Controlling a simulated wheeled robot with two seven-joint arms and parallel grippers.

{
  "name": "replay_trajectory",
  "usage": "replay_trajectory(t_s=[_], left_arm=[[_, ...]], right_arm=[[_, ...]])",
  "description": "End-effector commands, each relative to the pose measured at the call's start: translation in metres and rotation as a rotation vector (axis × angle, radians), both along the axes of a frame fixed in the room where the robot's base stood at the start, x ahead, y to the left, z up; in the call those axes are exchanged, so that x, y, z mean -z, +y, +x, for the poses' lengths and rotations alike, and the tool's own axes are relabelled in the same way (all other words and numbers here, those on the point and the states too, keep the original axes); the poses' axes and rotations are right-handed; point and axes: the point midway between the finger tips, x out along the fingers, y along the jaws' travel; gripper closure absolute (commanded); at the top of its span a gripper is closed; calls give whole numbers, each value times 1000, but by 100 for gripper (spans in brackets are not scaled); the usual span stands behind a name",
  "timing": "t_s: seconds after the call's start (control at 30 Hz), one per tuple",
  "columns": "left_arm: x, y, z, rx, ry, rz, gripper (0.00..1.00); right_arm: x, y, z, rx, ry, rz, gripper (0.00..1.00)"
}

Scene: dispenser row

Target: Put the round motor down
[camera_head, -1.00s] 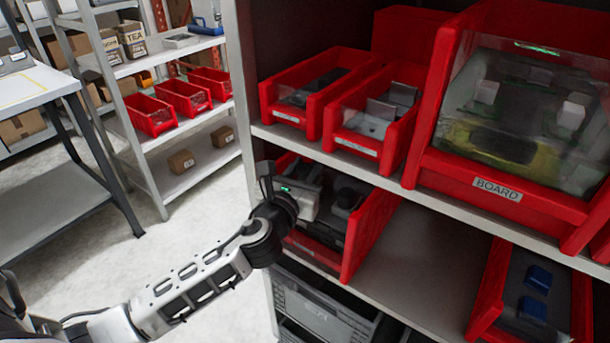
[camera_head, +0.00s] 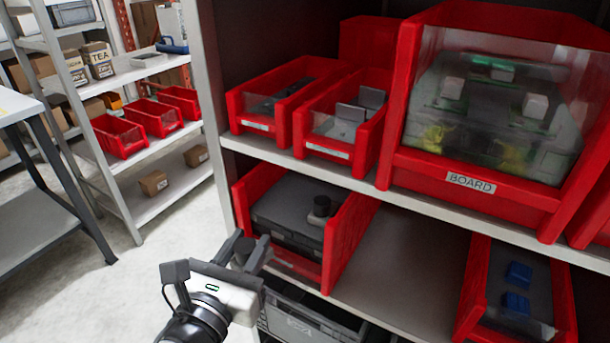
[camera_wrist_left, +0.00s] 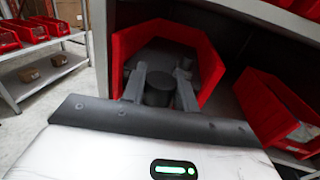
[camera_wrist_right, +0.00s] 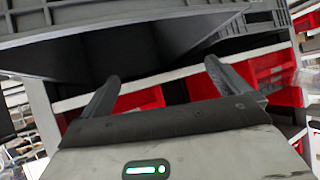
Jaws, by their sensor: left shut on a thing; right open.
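The round motor (camera_wrist_left: 159,90) is a dark cylinder in the left wrist view, between the two fingers of my left gripper (camera_wrist_left: 162,76). In the head view my left gripper (camera_head: 248,247) is in front of the lower red bin (camera_head: 347,240), low and outside its front edge; the held motor is hidden there.
On the upper shelf stand red bins with grey parts (camera_head: 340,135) and a large bin labelled BOARD (camera_head: 470,183). Right of the lower bin is bare shelf (camera_head: 400,260), then a bin with blue parts (camera_head: 518,272). A grey crate (camera_head: 310,322) is below.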

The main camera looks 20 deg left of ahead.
Motion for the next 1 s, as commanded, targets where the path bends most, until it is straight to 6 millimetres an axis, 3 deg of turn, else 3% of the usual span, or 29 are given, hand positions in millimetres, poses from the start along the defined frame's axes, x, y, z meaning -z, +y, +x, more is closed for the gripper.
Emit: replay_trajectory(t_s=[0.2,0.47,0.57,1.0], left_arm=[[12,-29,28,62,-7,0,99],[12,-38,32,97,-5,1,99],[2,-49,32,155,-8,0,99],[-60,-136,26,606,-11,5,99]], right_arm=[[-1,1,0,5,0,5,0],[0,0,0,6,2,5,0],[1,0,0,6,4,5,0],[2,0,0,5,5,3,0]])
